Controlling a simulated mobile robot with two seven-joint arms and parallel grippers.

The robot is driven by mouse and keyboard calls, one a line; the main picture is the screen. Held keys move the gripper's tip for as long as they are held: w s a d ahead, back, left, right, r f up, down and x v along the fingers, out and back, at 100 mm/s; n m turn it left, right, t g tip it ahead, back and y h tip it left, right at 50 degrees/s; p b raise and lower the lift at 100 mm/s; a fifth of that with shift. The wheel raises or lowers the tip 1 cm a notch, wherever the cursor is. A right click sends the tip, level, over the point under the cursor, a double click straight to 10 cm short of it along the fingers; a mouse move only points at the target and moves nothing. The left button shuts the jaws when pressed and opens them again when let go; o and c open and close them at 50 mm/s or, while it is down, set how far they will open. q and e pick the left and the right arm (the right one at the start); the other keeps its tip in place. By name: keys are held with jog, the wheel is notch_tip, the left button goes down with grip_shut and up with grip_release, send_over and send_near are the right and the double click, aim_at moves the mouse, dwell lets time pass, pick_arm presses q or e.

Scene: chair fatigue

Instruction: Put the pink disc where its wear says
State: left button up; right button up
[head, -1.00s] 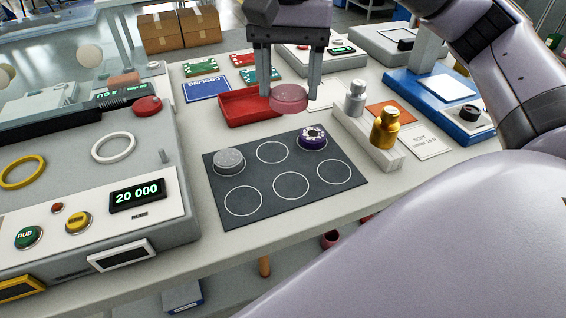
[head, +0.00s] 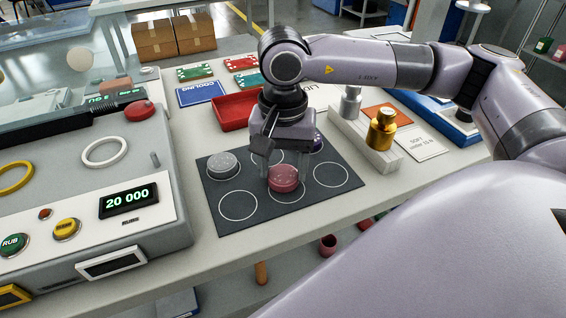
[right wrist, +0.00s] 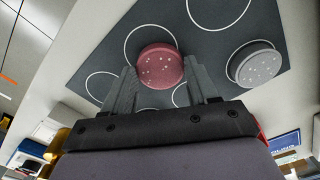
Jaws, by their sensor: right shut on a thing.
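The pink disc (head: 284,179), speckled with pale spots on top, is between the fingers of my right gripper (head: 284,174), which is shut on it. The disc is over the front middle circle of the dark mat (head: 212,222), partly overlapping that ring; I cannot tell whether it touches the mat. In the right wrist view the pink disc (right wrist: 160,66) sits between the fingertips. A grey speckled disc (head: 222,165) is in the back left circle. A purple disc (head: 318,143) at the back right is partly hidden by my gripper. My left gripper is not in view.
A rub machine (head: 100,215) reading 20 000 stands at left. A red tray (head: 232,112) and a blue COOLING card (head: 201,92) lie behind the mat. Gold weight (head: 382,130) and a SOFT card (head: 424,143) are at right. The front left and front right circles are empty.

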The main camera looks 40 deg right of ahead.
aim_at(283, 175)
jog(key=shift+f, duration=0.1)
jog(key=o, duration=1)
jog(key=shift+o, duration=0.2)
jog(key=shift+r, duration=0.4)
notch_tip(283, 175, up, 12)
jog(key=shift+f, duration=0.2)
